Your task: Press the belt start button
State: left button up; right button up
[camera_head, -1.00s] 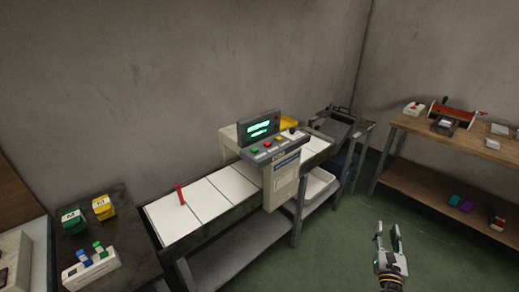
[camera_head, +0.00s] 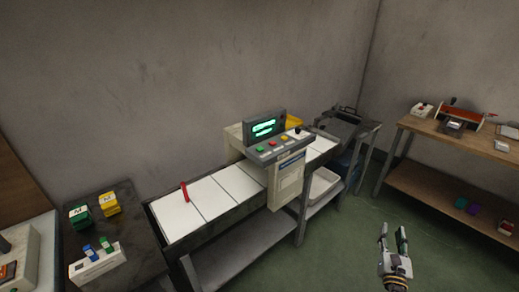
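The conveyor machine stands against the back wall, its white belt (camera_head: 240,182) running from lower left to upper right. Its control box (camera_head: 286,182) carries a sloped panel (camera_head: 280,147) with a green button (camera_head: 260,149), a red button (camera_head: 273,143) and other small controls. A dark display (camera_head: 264,127) with glowing green text stands above the panel. I cannot read button labels. My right gripper (camera_head: 393,232) is at the lower right, pointing up, fingers apart and empty, well away from the panel. My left gripper is not in view.
A red upright piece (camera_head: 185,191) stands on the belt's left end. A dark table (camera_head: 140,262) at lower left holds green and yellow boxes and a white holder. A wooden bench (camera_head: 440,190) with tools stands at right. Green floor (camera_head: 350,250) is open between.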

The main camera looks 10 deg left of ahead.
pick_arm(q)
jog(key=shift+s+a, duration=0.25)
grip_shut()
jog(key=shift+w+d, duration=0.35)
